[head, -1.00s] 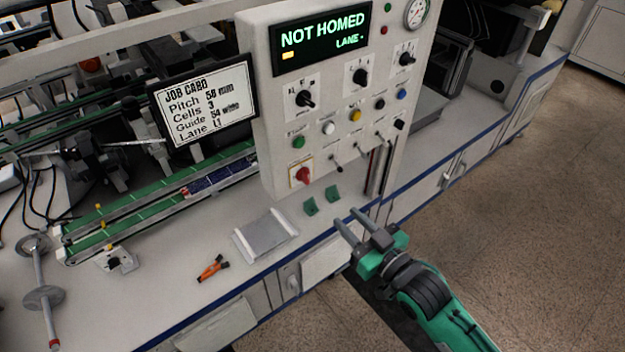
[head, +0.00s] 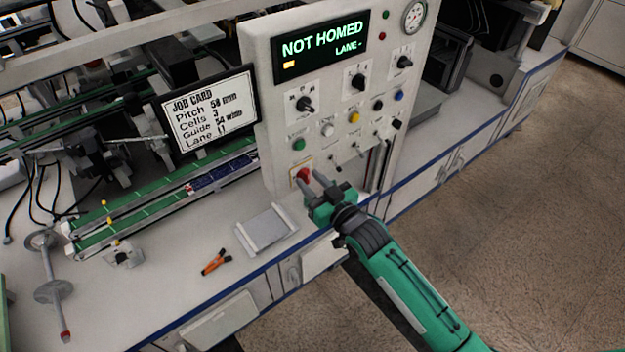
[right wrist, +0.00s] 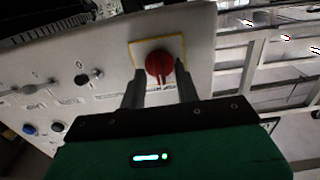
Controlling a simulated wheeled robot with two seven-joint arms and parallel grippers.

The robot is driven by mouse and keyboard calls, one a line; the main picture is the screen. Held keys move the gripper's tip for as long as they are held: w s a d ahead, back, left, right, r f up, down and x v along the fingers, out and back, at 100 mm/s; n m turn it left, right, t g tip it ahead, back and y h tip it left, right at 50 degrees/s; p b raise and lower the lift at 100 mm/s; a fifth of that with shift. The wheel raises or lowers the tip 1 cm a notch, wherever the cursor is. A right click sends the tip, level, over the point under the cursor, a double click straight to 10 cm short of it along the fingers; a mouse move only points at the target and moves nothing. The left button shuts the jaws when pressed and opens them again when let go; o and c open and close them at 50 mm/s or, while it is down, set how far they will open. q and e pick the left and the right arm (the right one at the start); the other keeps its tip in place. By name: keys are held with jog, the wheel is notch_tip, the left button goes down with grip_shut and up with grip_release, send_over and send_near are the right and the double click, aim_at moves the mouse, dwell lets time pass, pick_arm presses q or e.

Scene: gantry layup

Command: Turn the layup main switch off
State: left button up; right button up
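The main switch (head: 303,175) is a red rotary knob on a yellow-edged plate at the lower left of the control panel (head: 262,120). In the right wrist view the red knob (right wrist: 159,66) shows just beyond the fingertips, between them. My right gripper (head: 316,178) is open, its two fingers pointing at the knob; it also shows in the right wrist view (right wrist: 160,80). I cannot tell whether the fingers touch the knob. The panel display (head: 320,42) reads "NOT HOMED" and "LANE -". My left gripper is not in view.
Other knobs and buttons, including a green button (head: 298,144), sit just above the switch. A job card (head: 207,110) stands left of the panel. A grey tray (head: 266,230) and an orange-handled tool (head: 216,262) lie on the bench below.

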grip_shut()
jog(key=shift+n, duration=0.4)
jog(key=n, duration=0.3)
jog(key=shift+a+n, duration=0.1)
jog(key=shift+n, duration=0.3)
jog(key=n, duration=0.9)
jog(key=shift+f, duration=0.15)
jog(key=n, duration=0.4)
jog(key=shift+s+f, duration=0.1)
jog(key=shift+n, duration=0.3)
